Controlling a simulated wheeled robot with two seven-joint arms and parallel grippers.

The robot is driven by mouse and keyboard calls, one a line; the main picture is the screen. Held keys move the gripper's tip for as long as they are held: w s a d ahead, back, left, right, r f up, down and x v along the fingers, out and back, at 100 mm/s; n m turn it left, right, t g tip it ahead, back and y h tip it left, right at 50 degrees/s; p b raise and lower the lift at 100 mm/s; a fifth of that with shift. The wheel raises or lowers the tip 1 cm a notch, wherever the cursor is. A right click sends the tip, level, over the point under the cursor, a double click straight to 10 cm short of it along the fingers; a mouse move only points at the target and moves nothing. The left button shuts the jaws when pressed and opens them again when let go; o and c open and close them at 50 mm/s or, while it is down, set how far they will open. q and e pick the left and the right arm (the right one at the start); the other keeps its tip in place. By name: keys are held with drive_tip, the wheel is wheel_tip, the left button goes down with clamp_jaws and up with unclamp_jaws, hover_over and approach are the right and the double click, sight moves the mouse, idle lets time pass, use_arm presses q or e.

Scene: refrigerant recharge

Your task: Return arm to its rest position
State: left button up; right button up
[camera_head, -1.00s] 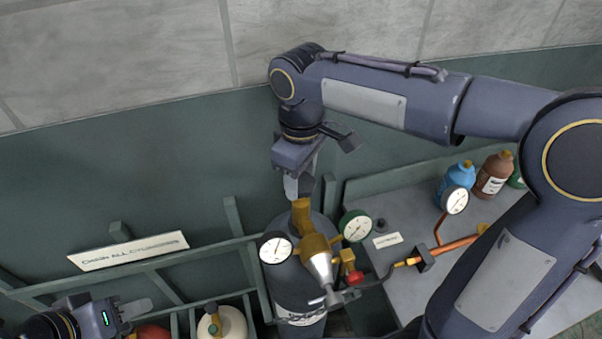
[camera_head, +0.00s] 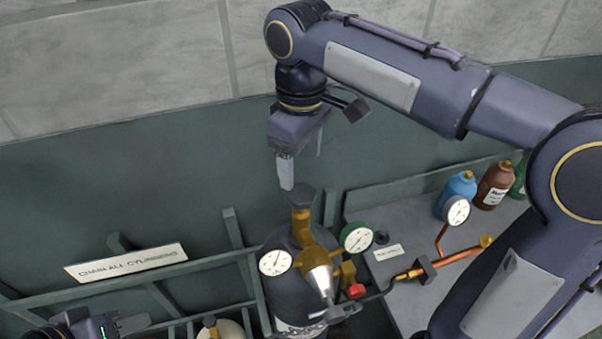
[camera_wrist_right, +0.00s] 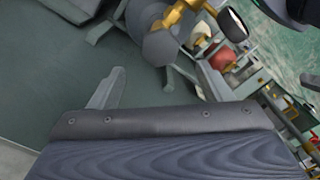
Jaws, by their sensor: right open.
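My right gripper (camera_head: 303,170) hangs fingers-down in the head view, above the brass valve of the dark gas cylinder (camera_head: 283,296). A gap shows between its fingertips and the valve top. In the right wrist view its two fingers (camera_wrist_right: 158,92) stand wide apart with nothing between them. The cylinder carries a brass regulator (camera_head: 315,256) with two round gauges (camera_head: 275,262) and a red knob (camera_head: 356,291). My left gripper (camera_head: 122,326) is at the bottom left corner, partly cut off by the frame edge, and its jaw opening is unclear.
A rack with a sign (camera_head: 126,262) stands along the green wall. A pale cylinder (camera_head: 222,329) sits in it. The grey bench (camera_head: 380,199) at right holds a blue bottle (camera_head: 457,190), a brown bottle (camera_head: 494,185) and a copper pipe with a gauge (camera_head: 456,211). Free room lies above the cylinder.

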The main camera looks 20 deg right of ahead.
drive_tip(key=shift+r, duration=0.35)
drive_tip(key=s+d+f+m, duration=0.1)
drive_tip(key=s+d+f, duration=0.1)
drive_tip(key=s+d+f+m+t+y+b, duration=0.1)
drive_tip(key=s+d+f, duration=0.1)
drive_tip(key=s+d, duration=0.1)
drive_tip(key=s+d+f+m+y+b, duration=0.1)
drive_tip(key=s+d+f+m, duration=0.1)
drive_tip(key=shift+s+d+f+t, duration=0.25)
drive_tip(key=shift+s+d+t, duration=0.05)
drive_tip(key=shift+d+t, duration=0.1)
drive_tip(key=s+f+m, duration=0.1)
drive_tip(key=s+d+f+m+t+y, duration=0.1)
drive_tip(key=s+f, duration=0.1)
drive_tip(key=s+f+m+b, duration=0.1)
drive_tip(key=shift+s+d+f+t, duration=0.25)
drive_tip(key=shift+s+d+t, duration=0.05)
drive_tip(key=shift+d, duration=0.05)
drive_tip(key=s+f+m+t, duration=0.2)
drive_tip(key=s+f+m, duration=0.1)
drive_tip(key=f, duration=0.3)
drive_tip(key=shift+s+m+y+b, duration=0.4)
drive_tip(key=shift+s, duration=0.1)
drive_tip(key=shift+a, duration=0.1)
